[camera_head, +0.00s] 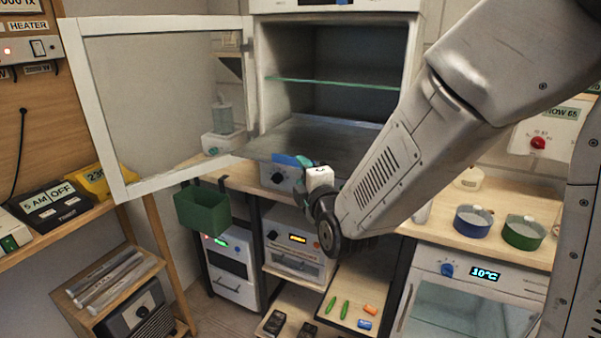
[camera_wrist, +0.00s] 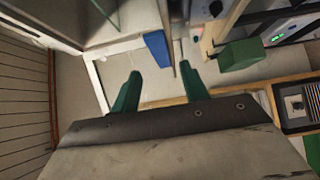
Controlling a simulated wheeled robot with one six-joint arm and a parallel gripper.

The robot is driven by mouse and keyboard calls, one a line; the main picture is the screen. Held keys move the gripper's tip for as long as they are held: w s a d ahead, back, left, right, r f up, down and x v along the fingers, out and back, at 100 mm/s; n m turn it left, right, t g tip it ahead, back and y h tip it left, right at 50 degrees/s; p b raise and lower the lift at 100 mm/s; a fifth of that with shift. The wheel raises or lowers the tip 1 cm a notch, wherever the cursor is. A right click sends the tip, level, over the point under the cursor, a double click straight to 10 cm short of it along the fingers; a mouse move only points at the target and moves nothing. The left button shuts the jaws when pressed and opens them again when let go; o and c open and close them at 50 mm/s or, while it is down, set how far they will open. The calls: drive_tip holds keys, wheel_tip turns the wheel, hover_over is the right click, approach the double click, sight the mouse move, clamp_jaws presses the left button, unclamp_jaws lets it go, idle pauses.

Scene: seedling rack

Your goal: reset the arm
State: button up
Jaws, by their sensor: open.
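My arm reaches in from the upper right in the head view. My gripper (camera_wrist: 159,70) shows two dark green fingers spread apart in the wrist view, with nothing held between them. A blue piece (camera_wrist: 157,48) shows just past the fingertips, near a pale cabinet edge. In the head view a blue piece (camera_head: 286,160) shows at the end of my arm, in front of the open cabinet (camera_head: 335,134); my fingers there are mostly hidden by the wrist. I cannot tell whether they touch anything.
The glass cabinet door (camera_head: 160,100) stands open at the left. A green bin (camera_head: 202,207) hangs below it, and shows in the wrist view (camera_wrist: 241,54). A blue pot (camera_head: 472,221) and a green pot (camera_head: 523,233) stand on the right counter. Small items lie on a low shelf (camera_head: 352,290).

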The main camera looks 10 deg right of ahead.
wheel_tip(320, 180, down, 8)
drive_tip(key=s+m+g, duration=0.2)
drive_tip(key=m+g, duration=0.2)
drive_tip(key=g, duration=0.1)
drive_tip(key=s+d+f+m+g, duration=0.25)
drive_tip(key=s+m+g, duration=0.25)
drive_tip(key=s, duration=0.3)
drive_tip(key=s+d+r+m+g+h, duration=0.1)
drive_tip(key=s+d+r+m+g, duration=0.2)
drive_tip(key=s, duration=0.8)
drive_tip(key=s+d+r+m+g+h, duration=0.1)
drive_tip(key=s+d+r+m+g, duration=0.2)
drive_tip(key=s+d+r+m, duration=0.4)
drive_tip(key=shift+s+d+r+m+h, duration=0.4)
drive_tip(key=shift+s+d+r, duration=0.4)
drive_tip(key=shift+s, duration=1.8)
